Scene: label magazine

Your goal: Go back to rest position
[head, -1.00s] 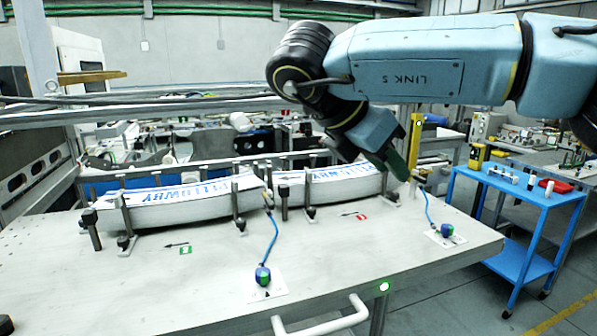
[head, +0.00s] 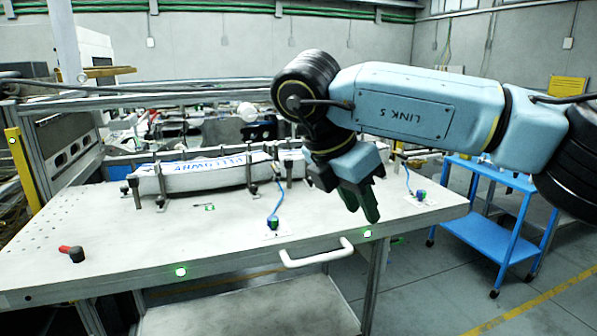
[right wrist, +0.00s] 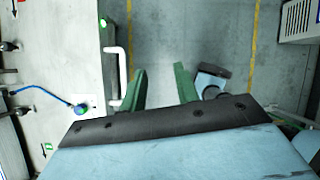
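My right gripper (head: 362,203) hangs with its green fingers pointing down, in front of the right part of the work table in the head view. Its two fingers are apart, and nothing is between them in the right wrist view (right wrist: 160,88). A long white label stack with blue lettering (head: 215,173) lies in the magazine at the back of the table. A second stack (head: 291,160) lies to its right, partly hidden by my right arm. My left gripper is not in view.
The work table (head: 120,255) has a white front handle (head: 317,257), which also shows left of my fingers in the right wrist view (right wrist: 121,78). A blue-capped device on a cable (head: 272,223) sits on the tabletop. A blue cart (head: 497,220) stands right. Floor below the gripper looks clear.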

